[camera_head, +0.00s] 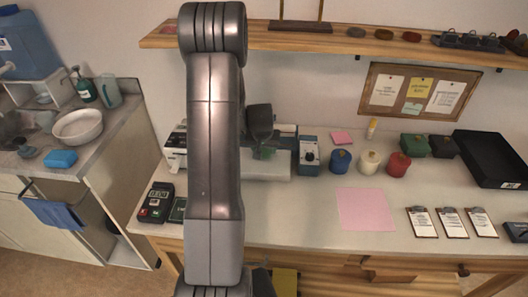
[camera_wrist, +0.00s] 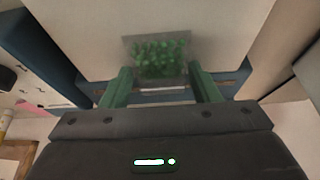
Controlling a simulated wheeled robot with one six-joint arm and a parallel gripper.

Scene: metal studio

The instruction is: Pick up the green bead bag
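The green bead bag (camera_wrist: 158,52) is a clear flat bag of green beads. In the wrist view it lies on a pale surface, just ahead of my gripper. My gripper (camera_wrist: 158,72) has its two green fingers spread wide, one towards each side of the bag. The near edge of the bag reaches between the fingertips. I see no finger closed on it. In the head view my gripper (camera_head: 263,148) hangs fingers down over a pale grey machine on the bench. Only a small patch of green shows there, and I cannot tell finger from bag. My arm hides part of the machine.
The pale machine (camera_head: 270,168) has a blue-fronted unit (camera_head: 309,155) at its right. Blue (camera_head: 341,160), cream (camera_head: 370,162) and red (camera_head: 398,164) pots stand further right. A wooden shelf (camera_head: 370,44) overhangs the bench.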

